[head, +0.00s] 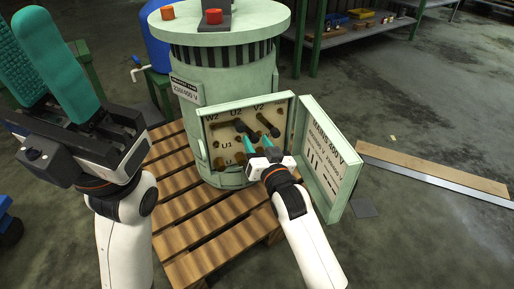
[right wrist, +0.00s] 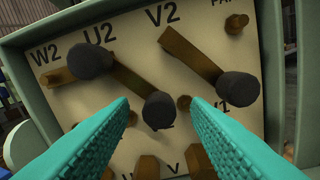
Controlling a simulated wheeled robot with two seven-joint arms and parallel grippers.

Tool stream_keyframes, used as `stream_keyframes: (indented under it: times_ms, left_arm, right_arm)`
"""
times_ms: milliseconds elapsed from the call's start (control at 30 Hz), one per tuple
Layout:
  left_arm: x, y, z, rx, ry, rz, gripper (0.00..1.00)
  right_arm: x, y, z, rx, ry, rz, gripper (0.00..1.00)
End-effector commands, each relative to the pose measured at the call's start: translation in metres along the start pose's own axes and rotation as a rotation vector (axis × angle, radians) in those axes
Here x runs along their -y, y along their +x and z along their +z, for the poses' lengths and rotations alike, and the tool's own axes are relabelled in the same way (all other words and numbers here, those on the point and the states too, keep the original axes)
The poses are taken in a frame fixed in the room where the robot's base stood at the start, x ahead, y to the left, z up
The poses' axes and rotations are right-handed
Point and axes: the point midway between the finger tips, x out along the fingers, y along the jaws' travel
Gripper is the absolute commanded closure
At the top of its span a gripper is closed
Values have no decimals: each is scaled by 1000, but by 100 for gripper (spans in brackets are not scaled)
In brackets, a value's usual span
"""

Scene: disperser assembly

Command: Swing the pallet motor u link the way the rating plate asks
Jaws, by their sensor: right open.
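The motor (head: 236,75) stands on a wooden pallet with its terminal box open. Its rating plate (head: 186,90) seems to read 230/400 V. In the right wrist view, a brass link with a black knob (right wrist: 160,112) slopes down right from the U2 post, where another black knob (right wrist: 93,62) sits. A second sloping link (right wrist: 188,52) runs from V2 to a third knob (right wrist: 238,90). Which is the u link is unclear. My right gripper (right wrist: 160,103) is open, its teal fingertips either side of the middle knob. My left gripper (head: 52,70) is open, raised and empty, far left.
The box lid (head: 325,160) hangs open on the right, printed with 400 V and bars. The pallet (head: 180,215) lies below the motor. A plank and metal strip (head: 430,170) lie on the floor at right. Shelving (head: 350,32) stands behind.

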Motion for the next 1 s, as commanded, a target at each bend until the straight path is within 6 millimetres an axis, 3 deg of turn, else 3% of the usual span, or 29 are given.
stream_keyframes:
  times_ms: [367, 633, 1000]
  left_arm:
    - [1, 2, 2, 11, 1, -4, 64]
    - [1, 2, 2, 11, 1, -4, 64]
    - [0, 8, 2, 15, 0, -3, 64]
  right_arm:
    - [0, 7, 0, 0, 1, 0, 57]
    - [0, 7, 0, -1, 1, 0, 99]
    - [0, 6, 3, -3, -22, -1, 100]
